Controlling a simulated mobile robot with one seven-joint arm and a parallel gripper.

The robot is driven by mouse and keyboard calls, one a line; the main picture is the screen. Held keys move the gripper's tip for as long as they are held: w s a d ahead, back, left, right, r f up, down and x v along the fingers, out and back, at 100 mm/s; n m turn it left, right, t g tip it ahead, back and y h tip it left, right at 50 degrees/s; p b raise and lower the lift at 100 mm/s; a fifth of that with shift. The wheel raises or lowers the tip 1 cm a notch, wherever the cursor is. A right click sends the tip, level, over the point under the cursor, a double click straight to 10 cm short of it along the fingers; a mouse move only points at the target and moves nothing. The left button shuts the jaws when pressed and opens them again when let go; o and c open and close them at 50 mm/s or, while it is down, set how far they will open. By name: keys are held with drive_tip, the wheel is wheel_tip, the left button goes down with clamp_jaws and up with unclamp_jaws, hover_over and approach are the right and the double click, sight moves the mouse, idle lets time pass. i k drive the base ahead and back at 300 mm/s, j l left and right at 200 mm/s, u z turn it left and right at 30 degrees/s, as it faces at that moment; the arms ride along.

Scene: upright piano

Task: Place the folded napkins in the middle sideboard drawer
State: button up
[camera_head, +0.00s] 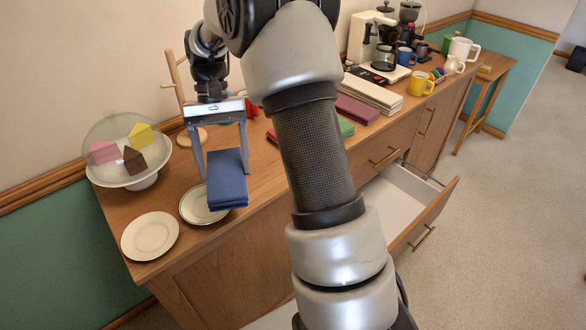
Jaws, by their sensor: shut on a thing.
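A folded blue napkin stack (227,186) is between the two fingers of my gripper (225,172), which is shut on it. The stack overlaps a small plate at the left end of the sideboard (265,185); I cannot tell whether it touches the plate. Other folded cloths lie farther along the top: a maroon one (356,109), a cream stack (372,95), a green one (346,127) and a red one (272,138), the last two partly hidden by my arm. A drawer (390,202) in the sideboard front stands open, its visible inside pale and empty; my arm hides its left part.
Two plates (150,236) (196,205) and a domed cake stand (133,166) are near my gripper. A wooden peg stand (176,80) is behind it. Open floor (500,230) lies right.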

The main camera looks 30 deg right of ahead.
sight(383, 219)
drive_tip(key=k+l, duration=0.1)
drive_tip(key=l, duration=0.3)
drive_tip(key=k+l+z, duration=0.1)
drive_tip(key=l, duration=0.25)
drive_tip(key=k+l, duration=0.1)
drive_tip(key=l, duration=0.3)
drive_tip(key=k+l+z, duration=0.1)
drive_tip(key=l, duration=0.3)
drive_tip(key=l+z, duration=0.1)
drive_tip(key=l, duration=0.55)
drive_tip(key=i+l+z, duration=0.1)
drive_tip(key=l, duration=0.55)
drive_tip(key=i+j, duration=0.15)
